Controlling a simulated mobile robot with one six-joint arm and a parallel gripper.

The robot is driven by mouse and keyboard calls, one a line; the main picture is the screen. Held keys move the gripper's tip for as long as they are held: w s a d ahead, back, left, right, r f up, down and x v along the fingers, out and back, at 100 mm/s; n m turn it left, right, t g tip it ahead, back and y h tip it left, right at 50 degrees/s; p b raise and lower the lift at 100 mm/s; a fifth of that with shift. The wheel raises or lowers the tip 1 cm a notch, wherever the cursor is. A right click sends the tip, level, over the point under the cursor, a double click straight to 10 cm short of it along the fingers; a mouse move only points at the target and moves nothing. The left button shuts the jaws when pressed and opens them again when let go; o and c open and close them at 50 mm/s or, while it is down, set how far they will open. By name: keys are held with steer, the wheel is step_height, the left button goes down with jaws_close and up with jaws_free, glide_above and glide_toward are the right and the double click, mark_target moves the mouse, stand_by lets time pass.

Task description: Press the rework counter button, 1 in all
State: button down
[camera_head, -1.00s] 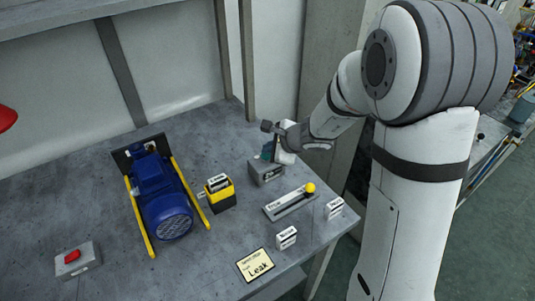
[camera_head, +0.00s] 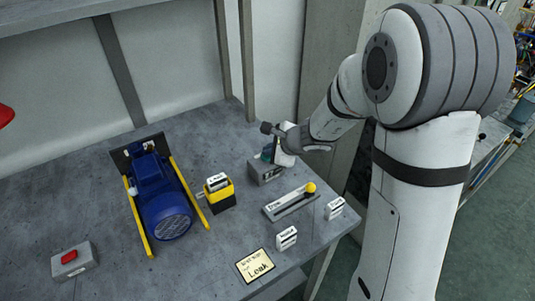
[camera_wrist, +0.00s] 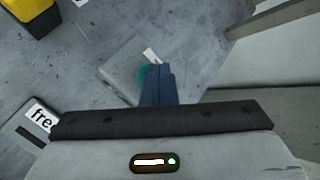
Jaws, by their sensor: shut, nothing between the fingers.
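A grey box (camera_head: 266,174) stands near the right back of the bench, below my gripper (camera_head: 268,154). In the wrist view the grey box (camera_wrist: 122,72) carries a round teal button (camera_wrist: 145,76), partly covered by my gripper's blue fingers (camera_wrist: 158,76). The fingers are shut and empty, with their tips over or right beside the button. I cannot tell whether they touch it. No label naming this box as the rework counter is readable.
A blue motor (camera_head: 163,198) sits between yellow rails on the left. A grey box with a red button (camera_head: 69,257) is at the front left. A yellow-black block (camera_head: 220,195), a yellow-knobbed slider (camera_head: 310,187) and a "Leak" card (camera_head: 256,266) stand nearby.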

mark_target(269, 157)
stand_by(0.4)
steer(key=shift+r+p, duration=0.75)
steer(key=shift+r, duration=0.2)
step_height(269, 157, up, 5)
steer(key=p, duration=0.4)
stand_by(0.6)
